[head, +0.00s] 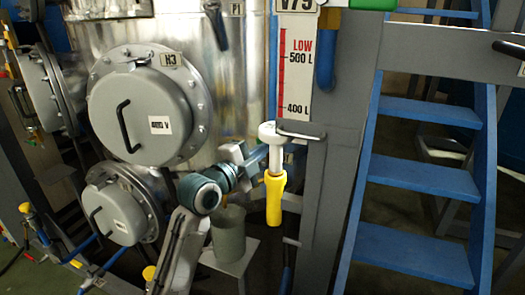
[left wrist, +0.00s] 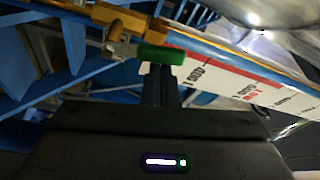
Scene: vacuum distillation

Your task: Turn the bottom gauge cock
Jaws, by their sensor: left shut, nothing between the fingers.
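In the left wrist view, a cock with a green handle (left wrist: 161,55) sits on a brass-coloured fitting (left wrist: 122,20) at one end of the level scale (left wrist: 215,78). My left gripper (left wrist: 160,72) is shut and empty. Its dark fingertips are right at the green handle; I cannot tell whether they touch it. In the head view, my left gripper (head: 258,158) is near the foot of the scale (head: 296,65), partly hidden beside a white hub (head: 271,132) with a yellow handle (head: 275,200) hanging down. My right gripper is not in view.
A steel vessel with a round grey manway cover (head: 145,108) stands to the left. A grey post (head: 332,125) is close on the right, with blue stairs (head: 420,175) beyond. A grey cylinder (head: 229,235) stands below my arm.

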